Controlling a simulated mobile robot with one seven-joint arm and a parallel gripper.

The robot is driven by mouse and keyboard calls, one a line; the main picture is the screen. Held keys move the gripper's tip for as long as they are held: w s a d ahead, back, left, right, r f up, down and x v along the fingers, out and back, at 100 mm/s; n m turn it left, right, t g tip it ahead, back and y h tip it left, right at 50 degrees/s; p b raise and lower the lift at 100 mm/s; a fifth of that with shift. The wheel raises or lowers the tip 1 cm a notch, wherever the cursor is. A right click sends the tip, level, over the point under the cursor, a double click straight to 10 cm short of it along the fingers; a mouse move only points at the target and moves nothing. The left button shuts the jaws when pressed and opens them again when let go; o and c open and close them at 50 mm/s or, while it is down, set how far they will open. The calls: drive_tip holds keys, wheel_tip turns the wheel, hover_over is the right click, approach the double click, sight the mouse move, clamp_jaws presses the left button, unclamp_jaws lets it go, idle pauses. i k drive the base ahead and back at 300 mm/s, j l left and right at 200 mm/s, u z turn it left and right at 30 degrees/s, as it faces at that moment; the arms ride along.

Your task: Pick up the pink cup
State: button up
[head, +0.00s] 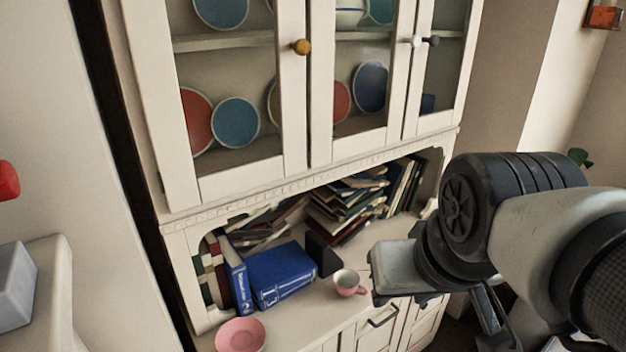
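The pink cup (347,286) stands upright on the cabinet's counter, near its front edge, in the head view. Its inside is pale and its handle points to the right, towards my arm. My gripper (490,308) is at the right, partly hidden by my own arm links. A pale block-like part of my arm reaches close to the cup's right side in the picture; I cannot tell whether it touches. The fingertips do not show clearly, so I cannot see whether the gripper is open or shut.
A pink plate (241,336) lies at the counter's front left. Blue books (282,276) and a dark block (322,254) stand behind the cup. More books (345,205) are piled in the recess. Glass-doored shelves (240,90) overhang the counter. Drawers with handles (383,317) are below.

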sight(346, 282)
drive_tip(key=i+l+u, duration=0.35)
drive_tip(key=l+u, duration=0.35)
drive_tip(key=i+l+u, duration=0.2)
drive_tip(key=l+u, duration=0.15)
